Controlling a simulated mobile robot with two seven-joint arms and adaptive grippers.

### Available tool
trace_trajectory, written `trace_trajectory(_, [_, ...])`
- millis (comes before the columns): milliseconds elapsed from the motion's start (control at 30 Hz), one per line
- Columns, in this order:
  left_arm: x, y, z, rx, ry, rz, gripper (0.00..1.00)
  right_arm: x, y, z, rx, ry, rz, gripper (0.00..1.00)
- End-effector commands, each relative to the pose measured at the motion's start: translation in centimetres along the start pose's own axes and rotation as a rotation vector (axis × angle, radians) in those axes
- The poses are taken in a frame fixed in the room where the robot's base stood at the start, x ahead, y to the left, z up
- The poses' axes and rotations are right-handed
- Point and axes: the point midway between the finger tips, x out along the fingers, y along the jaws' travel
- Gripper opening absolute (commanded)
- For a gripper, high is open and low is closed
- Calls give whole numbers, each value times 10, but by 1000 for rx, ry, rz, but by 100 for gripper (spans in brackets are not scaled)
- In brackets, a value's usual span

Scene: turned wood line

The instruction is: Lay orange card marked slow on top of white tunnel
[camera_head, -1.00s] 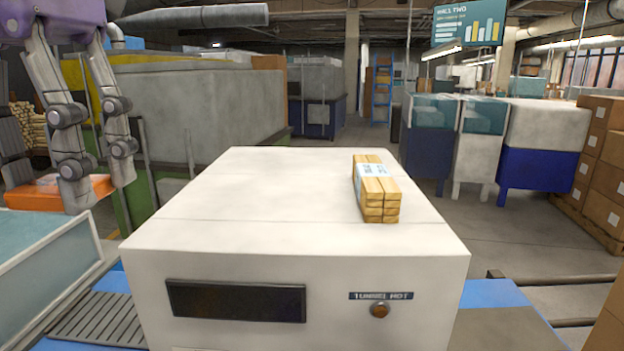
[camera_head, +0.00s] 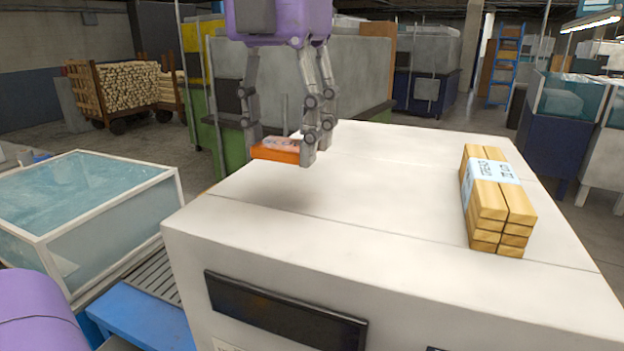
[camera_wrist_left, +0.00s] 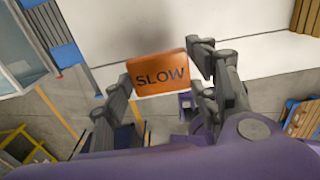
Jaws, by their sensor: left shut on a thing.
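My left gripper (camera_head: 290,150) is shut on the orange card (camera_head: 275,151). In the left wrist view the card (camera_wrist_left: 160,73) shows the black word SLOW, with a finger at each side. In the head view the card is held level above the far left part of the white tunnel's top (camera_head: 340,200), with a shadow under it. The tunnel top also shows in the left wrist view (camera_wrist_left: 115,35). My right gripper is not in view.
A banded bundle of wood sticks (camera_head: 492,200) stands on the right of the tunnel top. The middle of the top is clear. A clear-walled box (camera_head: 110,222) stands at the left, beside a roller conveyor (camera_head: 160,275). Stacked wood (camera_head: 115,90) is far back.

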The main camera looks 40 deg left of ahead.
Motion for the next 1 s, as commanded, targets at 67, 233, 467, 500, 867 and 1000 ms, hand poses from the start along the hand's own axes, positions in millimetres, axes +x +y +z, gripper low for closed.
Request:
trace_trajectory(67, [16,-4,11,-2,4,3,37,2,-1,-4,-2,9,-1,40])
trace_trajectory(233, [32,-9,25,0,0,0,37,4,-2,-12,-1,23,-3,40])
trace_trajectory(467, [53,-12,34,1,2,1,37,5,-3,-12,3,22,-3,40])
trace_trajectory(500, [59,-12,34,2,2,1,37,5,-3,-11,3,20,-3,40])
trace_trajectory(867, [74,-12,34,0,-2,-2,37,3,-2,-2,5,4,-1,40])
trace_trajectory(1000, [77,-12,34,0,0,-2,37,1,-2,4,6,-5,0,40])
